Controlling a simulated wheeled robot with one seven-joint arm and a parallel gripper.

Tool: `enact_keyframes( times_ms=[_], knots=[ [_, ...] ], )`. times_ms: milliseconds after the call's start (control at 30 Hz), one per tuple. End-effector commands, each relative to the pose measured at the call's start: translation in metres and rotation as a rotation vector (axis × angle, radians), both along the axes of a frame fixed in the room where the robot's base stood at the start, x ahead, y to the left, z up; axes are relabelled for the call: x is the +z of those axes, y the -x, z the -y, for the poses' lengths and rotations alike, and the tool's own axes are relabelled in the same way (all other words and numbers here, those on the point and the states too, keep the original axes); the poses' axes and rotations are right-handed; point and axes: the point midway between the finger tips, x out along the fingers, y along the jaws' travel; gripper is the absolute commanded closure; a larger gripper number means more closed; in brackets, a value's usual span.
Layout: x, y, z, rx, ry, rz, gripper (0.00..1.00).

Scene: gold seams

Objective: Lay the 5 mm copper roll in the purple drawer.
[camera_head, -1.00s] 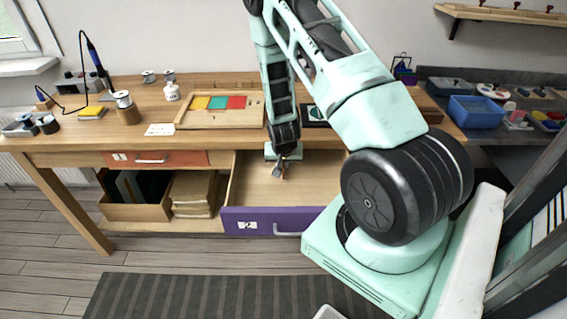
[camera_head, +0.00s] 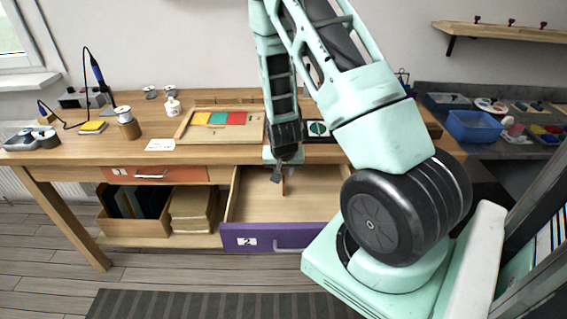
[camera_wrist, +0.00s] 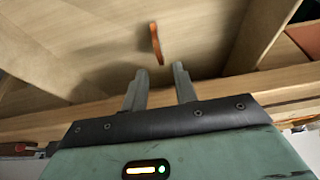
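The purple drawer (camera_head: 262,238), marked 2, stands open under the bench. My gripper (camera_head: 277,180) is over its inside, pointing down. In the wrist view my gripper (camera_wrist: 160,77) is open, with nothing between its two fingers. A thin copper-orange piece (camera_wrist: 156,44), likely the copper roll seen edge-on, is just beyond the fingertips against the pale drawer floor, apart from the fingers. Its shadow lies to the left. I cannot tell whether it touches the floor.
The orange drawer (camera_head: 155,174) is shut at the left. A blue bin (camera_head: 474,126) stands at the right.

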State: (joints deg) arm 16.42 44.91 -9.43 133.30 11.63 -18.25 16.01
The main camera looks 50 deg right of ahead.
Motion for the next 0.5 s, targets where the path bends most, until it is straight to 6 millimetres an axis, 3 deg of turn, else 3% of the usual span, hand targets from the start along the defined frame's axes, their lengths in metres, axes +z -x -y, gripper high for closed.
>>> enact_keyframes(
  times_ms=[233,500],
  knots=[
    [0.037,0.009,-0.012,0.001,0.002,0.002,0.72],
    [0.049,0.013,-0.016,0.000,-0.001,-0.001,0.72]
  ],
)
